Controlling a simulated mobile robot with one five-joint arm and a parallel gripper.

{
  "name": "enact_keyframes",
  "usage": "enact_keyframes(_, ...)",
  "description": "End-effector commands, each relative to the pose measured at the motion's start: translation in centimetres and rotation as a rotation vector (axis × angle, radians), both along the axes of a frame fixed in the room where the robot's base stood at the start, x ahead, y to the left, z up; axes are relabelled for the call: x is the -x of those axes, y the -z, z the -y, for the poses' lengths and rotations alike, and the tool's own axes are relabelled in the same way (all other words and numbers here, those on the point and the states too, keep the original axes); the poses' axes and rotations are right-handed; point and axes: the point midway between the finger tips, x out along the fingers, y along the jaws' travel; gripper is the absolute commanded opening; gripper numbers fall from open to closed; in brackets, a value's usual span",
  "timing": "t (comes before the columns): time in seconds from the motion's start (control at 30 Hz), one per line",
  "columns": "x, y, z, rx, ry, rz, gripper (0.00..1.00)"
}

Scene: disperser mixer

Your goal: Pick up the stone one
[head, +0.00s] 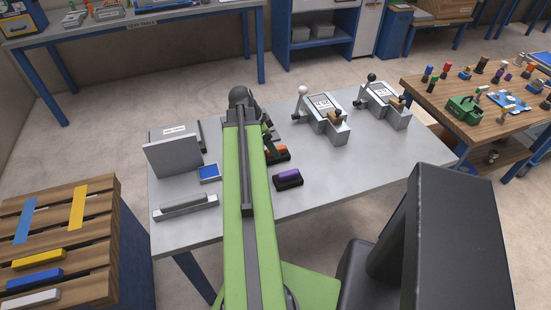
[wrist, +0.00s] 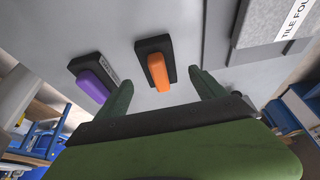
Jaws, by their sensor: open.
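I cannot tell from the pictures which item is the stone one. A black block with an orange grip on top (wrist: 158,70) lies on the grey table, and it also shows in the head view (head: 277,154), partly hidden by my arm. A similar black block with a purple grip (wrist: 93,85) lies beside it, and the head view shows it nearer the front (head: 288,179). My gripper (wrist: 160,80) is open and empty. In the wrist view its green fingers are spread to either side of the orange grip. I cannot tell its height above the block.
On the grey table (head: 240,215) stand a grey upright panel (head: 172,158), a small blue-topped block (head: 208,173), a grey bar (head: 185,207) and two metal devices (head: 322,115) (head: 383,105). A pallet (head: 55,240) is at left, a wooden table (head: 475,90) at right.

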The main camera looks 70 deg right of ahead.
Motion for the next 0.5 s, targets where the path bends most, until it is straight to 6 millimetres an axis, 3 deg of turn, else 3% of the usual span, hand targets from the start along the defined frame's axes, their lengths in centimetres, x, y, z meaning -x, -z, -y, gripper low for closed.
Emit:
enact_keyframes(0.03, 0.4, 1.3, 0.3, 0.0, 0.002, 0.0, 0.8)
enact_keyframes(0.2, 1.6, 4.0, 1.2, 0.0, 0.001, 0.0, 0.8)
enact_keyframes(0.47, 1.8, 3.9, 1.3, 0.0, -0.001, 0.0, 0.8)
enact_keyframes(0.5, 1.8, 3.9, 1.3, 0.0, -0.001, 0.0, 0.76)
